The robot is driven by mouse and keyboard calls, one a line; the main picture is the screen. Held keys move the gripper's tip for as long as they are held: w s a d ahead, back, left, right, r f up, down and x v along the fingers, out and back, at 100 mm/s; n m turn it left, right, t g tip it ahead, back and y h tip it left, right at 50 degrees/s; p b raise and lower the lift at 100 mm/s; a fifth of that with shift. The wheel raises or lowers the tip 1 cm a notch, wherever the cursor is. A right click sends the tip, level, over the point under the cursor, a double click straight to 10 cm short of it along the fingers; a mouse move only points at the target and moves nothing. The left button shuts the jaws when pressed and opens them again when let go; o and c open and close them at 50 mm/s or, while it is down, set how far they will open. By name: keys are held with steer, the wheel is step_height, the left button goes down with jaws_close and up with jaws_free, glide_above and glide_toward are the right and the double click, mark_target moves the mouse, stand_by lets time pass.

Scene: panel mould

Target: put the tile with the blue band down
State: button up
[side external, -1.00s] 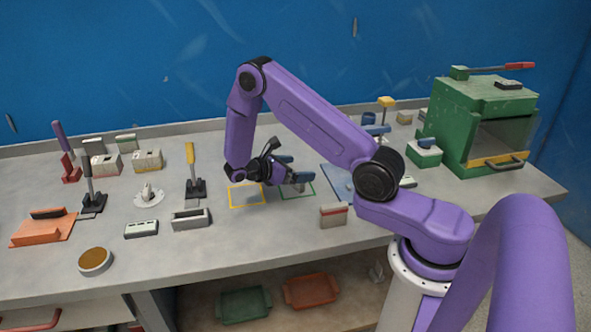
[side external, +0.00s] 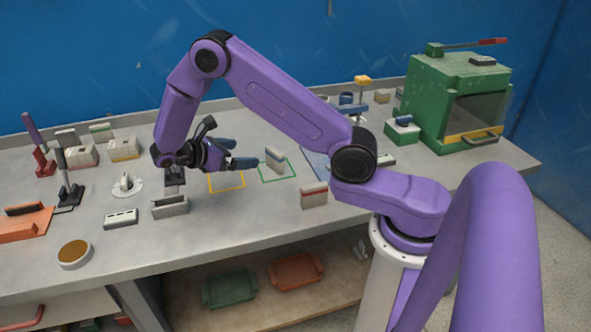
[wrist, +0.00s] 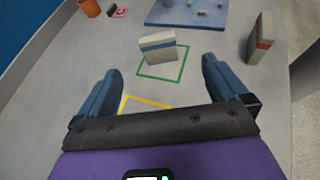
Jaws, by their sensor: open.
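The tile with the blue band (side external: 275,160) stands upright on the table inside the green square outline (side external: 291,177). In the wrist view the tile (wrist: 158,47) stands towards the far side of the green outline (wrist: 160,79), straight ahead of my fingers. My gripper (side external: 250,154) is open and empty, to the left of the tile and apart from it. In the wrist view both fingers of my gripper (wrist: 162,68) are spread wide, with bare table between them.
A yellow square outline (side external: 226,190) lies empty beside the green one. A red-banded tile (side external: 313,197) stands at the front right. A blue board (wrist: 180,19) lies beyond the green outline. A grey slotted block (side external: 170,208) stands near my gripper's left.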

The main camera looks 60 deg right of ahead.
steer(key=s+a+r+t+y, duration=0.4)
steer(key=s+a+r+y, duration=0.15)
steer(key=s+a, duration=0.4)
steer(key=s+a+r+y, duration=0.1)
steer(key=s+y, duration=0.2)
steer(key=s, duration=0.6)
steer(key=s+r+y, duration=0.2)
steer(key=s+y, duration=0.2)
steer(key=s, duration=0.6)
steer(key=shift+s+a+r+m+t, duration=0.2)
steer(key=shift+s+a+m+t, duration=0.05)
steer(key=shift+a+m+t, duration=0.15)
